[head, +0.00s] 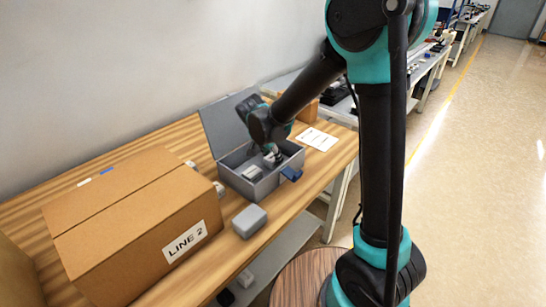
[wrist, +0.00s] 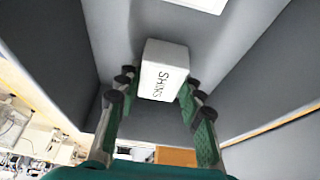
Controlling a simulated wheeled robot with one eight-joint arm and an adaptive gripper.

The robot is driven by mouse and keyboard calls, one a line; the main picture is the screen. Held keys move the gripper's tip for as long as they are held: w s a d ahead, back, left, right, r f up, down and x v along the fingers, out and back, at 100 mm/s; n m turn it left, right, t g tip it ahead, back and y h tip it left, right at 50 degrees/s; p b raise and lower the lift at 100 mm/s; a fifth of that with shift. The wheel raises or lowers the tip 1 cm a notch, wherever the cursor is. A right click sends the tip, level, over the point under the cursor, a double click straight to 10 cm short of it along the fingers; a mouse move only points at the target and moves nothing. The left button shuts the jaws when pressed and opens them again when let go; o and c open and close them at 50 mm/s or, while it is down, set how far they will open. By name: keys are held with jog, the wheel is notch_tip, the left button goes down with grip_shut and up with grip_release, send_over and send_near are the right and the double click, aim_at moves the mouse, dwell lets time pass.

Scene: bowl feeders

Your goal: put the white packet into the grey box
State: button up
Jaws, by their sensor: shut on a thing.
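The grey box (head: 233,185) stands on the wooden table with its lid (head: 226,125) raised at the back. My gripper (head: 272,158) reaches down into its open top in the head view. In the wrist view, my gripper (wrist: 158,86) is shut on the white packet (wrist: 165,70), which is marked "SHIMS". The packet sits between the fingertips, with the grey walls (wrist: 245,70) of the box around it. In the head view the packet is hard to make out at the fingers. Whether it touches the box floor cannot be told.
A pale grey block (head: 252,172) shows inside the box. A small grey case (head: 249,221) and a large "LINE 2" carton (head: 130,225) stand nearer. A white card (head: 316,139) lies to the right.

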jog(key=o, duration=1.2)
jog(key=shift+r, duration=0.1)
jog(key=v, duration=1.2)
jog(key=shift+s, duration=0.1)
